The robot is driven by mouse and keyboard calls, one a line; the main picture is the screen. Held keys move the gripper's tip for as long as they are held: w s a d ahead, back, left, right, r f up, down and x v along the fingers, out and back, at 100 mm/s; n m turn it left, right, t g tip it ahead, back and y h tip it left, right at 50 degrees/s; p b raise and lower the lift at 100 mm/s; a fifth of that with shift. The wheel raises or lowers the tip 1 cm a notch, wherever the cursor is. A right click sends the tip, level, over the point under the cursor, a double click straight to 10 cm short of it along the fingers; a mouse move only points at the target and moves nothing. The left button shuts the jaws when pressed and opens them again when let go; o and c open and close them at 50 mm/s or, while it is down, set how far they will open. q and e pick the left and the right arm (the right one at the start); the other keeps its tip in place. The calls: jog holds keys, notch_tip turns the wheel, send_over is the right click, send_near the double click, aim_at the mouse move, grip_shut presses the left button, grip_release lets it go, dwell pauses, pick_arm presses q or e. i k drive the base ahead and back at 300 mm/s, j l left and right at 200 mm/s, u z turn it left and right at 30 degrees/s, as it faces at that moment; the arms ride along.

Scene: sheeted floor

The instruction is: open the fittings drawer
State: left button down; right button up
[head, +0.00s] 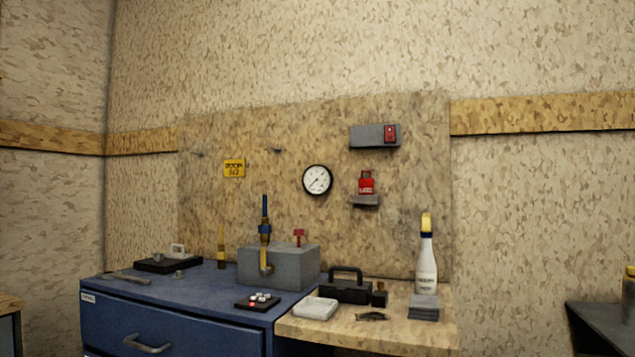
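A blue cabinet (180,325) stands at the lower left against the wall, with a small white label (88,297) at the top left of its front. Its top drawer (210,338) has a grey bar handle (147,344) and looks shut. The label is too small to read, so I cannot tell whether this is the fittings drawer. The picture's bottom edge cuts off the cabinet's lower part. Neither of my grippers shows in the head view.
On the cabinet top are a grey block with a brass valve (278,267), a black tray (168,264) and a small black pad (258,302). A wooden bench (370,335) adjoins on the right, holding a black toolbox (345,290) and a white bottle (426,262).

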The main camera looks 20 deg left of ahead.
aim_at(121, 327)
jog(key=u, duration=1.3)
